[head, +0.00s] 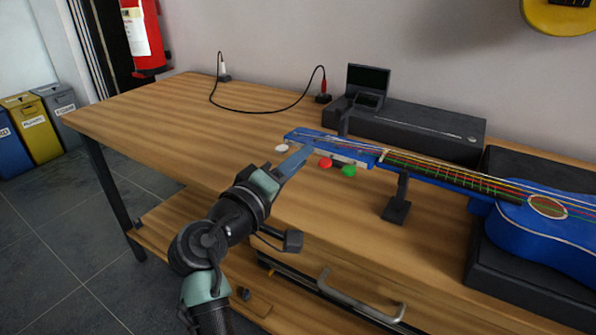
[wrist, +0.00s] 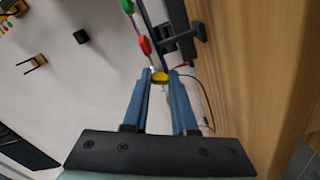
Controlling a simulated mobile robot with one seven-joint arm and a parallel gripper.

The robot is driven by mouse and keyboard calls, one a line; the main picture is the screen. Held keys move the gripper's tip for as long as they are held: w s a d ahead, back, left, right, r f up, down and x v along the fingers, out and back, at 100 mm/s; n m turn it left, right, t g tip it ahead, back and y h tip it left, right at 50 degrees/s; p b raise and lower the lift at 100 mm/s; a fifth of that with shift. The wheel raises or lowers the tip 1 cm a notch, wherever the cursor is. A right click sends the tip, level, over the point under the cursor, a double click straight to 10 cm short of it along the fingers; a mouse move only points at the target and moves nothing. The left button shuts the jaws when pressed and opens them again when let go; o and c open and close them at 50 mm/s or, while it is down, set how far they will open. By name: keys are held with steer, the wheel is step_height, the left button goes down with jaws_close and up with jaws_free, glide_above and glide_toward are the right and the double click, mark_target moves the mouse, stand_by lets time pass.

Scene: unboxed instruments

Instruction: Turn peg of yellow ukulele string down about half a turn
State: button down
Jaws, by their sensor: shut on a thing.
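A blue ukulele (head: 425,171) lies with its neck to the left, its headstock (head: 300,135) above the wooden bench. My gripper (head: 304,152) is at the near side of the headstock. In the wrist view my gripper (wrist: 160,75) is shut on the yellow peg (wrist: 160,79), which sits between the blue fingertips. The yellow peg is hidden behind the fingers in the head view. The red peg (head: 325,162) and green peg (head: 348,170) are to the right of the fingers, the white peg (head: 282,148) to the left. A yellow string (head: 480,176) runs along the neck.
A black neck stand (head: 397,210) and a dark body support (head: 480,262) hold the ukulele. Behind is a black case (head: 425,125) with a small screen (head: 369,79). A black cable (head: 250,112) lies further left.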

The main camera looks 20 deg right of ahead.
steer(key=m+b, duration=0.5)
steer(key=m, duration=0.1)
steer(key=shift+f, duration=0.2)
steer(key=m+b, duration=0.3)
steer(key=m, duration=0.1)
steer(key=shift+r+m+b, duration=0.15)
steer(key=shift+m+b, duration=0.4)
steer(key=shift+m, duration=0.65)
steer(key=c, duration=1)
jaws_free()
steer(key=shift+a, duration=0.1)
steer(key=p+v, duration=0.3)
steer(key=v, duration=0.9)
steer(key=shift+s+a, duration=0.3)
